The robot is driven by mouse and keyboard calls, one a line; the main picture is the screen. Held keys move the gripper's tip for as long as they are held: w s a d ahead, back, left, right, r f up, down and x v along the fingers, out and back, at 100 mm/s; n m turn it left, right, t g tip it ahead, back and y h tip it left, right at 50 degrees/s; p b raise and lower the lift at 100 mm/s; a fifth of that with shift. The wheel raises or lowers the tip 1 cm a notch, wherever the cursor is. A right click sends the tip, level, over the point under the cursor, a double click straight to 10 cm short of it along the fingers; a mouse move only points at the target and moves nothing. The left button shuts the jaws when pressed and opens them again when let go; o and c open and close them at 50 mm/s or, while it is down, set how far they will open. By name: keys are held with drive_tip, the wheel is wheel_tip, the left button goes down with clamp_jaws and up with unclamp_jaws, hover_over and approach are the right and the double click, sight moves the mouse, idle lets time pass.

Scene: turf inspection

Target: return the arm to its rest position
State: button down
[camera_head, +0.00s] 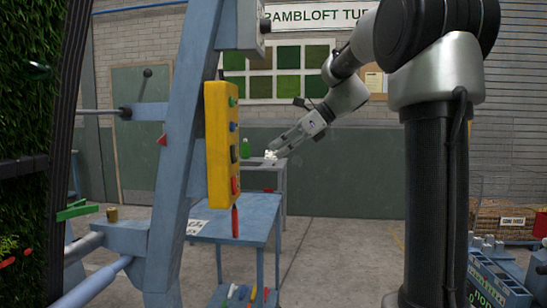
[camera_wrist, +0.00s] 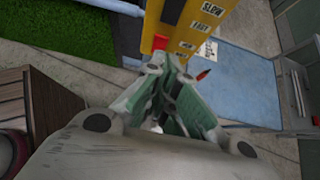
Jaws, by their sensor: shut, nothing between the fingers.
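My gripper (camera_head: 271,154) hangs in mid-air at the end of my arm in the head view, pointing left and down, small and partly blurred against the back wall. My arm (camera_head: 345,92) reaches left and down from the dark column at the right. In the wrist view my gripper (camera_wrist: 172,68) is shut, its greenish fingers together and holding nothing. A yellow control box (camera_head: 221,145) with coloured buttons is mounted on a blue frame, left of the gripper. The box (camera_wrist: 190,28) also shows beyond the fingers in the wrist view, with labels such as SLOW and FAST.
A blue table (camera_head: 245,215) stands below the yellow box; its top (camera_wrist: 240,85) also shows in the wrist view. The blue frame (camera_head: 180,130) and a turf roll (camera_head: 30,110) fill the left. A grey bench (camera_head: 280,172) stands behind. Open floor (camera_head: 345,250) lies between table and column.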

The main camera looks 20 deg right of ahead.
idle(0.5)
drive_tip(key=s+d+f+n+g+h, duration=0.1)
drive_tip(key=s+d+f+n+h, duration=0.3)
drive_tip(key=f+n, duration=0.5)
drive_tip(key=s+d+f+n+h, duration=0.1)
drive_tip(key=s+f+n+h, duration=0.1)
drive_tip(key=s+n, duration=0.5)
drive_tip(key=s+f+n+h, duration=0.3)
drive_tip(key=s+f+n, duration=0.2)
drive_tip(key=s, duration=1.2)
drive_tip(key=n, duration=0.3)
drive_tip(key=shift+s+d, duration=0.35)
drive_tip(key=shift+s, duration=0.05)
